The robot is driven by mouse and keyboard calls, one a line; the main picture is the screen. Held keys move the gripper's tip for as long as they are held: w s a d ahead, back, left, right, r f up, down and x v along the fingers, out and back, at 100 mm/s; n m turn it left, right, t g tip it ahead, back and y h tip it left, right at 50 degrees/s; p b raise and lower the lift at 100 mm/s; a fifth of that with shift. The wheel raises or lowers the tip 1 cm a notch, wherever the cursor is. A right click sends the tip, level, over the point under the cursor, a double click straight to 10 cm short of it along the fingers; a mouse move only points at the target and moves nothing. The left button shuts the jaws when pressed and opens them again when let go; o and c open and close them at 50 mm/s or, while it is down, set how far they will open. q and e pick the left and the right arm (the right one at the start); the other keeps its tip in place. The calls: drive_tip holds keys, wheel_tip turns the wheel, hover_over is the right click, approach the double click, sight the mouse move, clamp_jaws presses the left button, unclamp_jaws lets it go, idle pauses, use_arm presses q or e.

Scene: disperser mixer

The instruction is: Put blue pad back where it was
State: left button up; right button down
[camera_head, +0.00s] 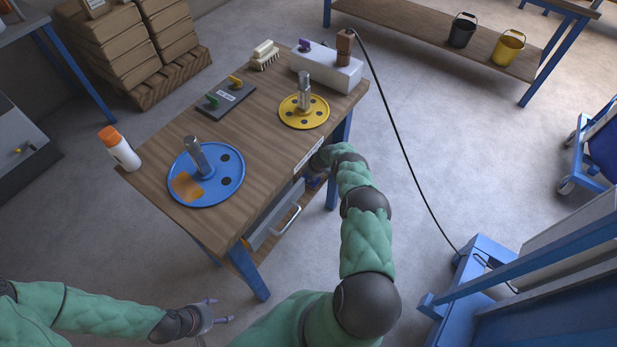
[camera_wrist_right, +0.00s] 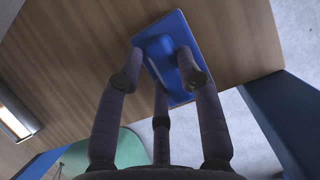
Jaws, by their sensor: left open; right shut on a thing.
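The blue pad (camera_wrist_right: 170,24) is a flat rectangle with a raised blue grip, seen in the right wrist view. My right gripper (camera_wrist_right: 161,62) is shut on that grip. The pad is against or just above a brown wooden surface (camera_wrist_right: 235,45), near its edge; I cannot tell whether they touch. In the head view my right arm reaches to the workbench's front right side, below the tabletop (camera_head: 255,130), and the pad is mostly hidden there. My left gripper (camera_head: 216,313) is open and empty, low in front of the bench.
On the bench stand a blue disc (camera_head: 228,189), a yellow disc (camera_head: 290,117), a white bottle with orange cap (camera_head: 122,152), a brush (camera_head: 264,56), a switch panel (camera_head: 226,97) and a white box (camera_head: 325,68). A drawer (camera_head: 268,237) and blue legs are close to my right arm.

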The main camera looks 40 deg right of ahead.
sight(315, 181)
drive_tip(key=shift+r, duration=0.1)
drive_tip(key=c, duration=0.8)
unclamp_jaws()
drive_tip(key=shift+f, duration=0.2)
drive_tip(key=shift+p+v, duration=3)
drive_tip(key=shift+v, duration=2.4)
drive_tip(key=shift+d, duration=0.1)
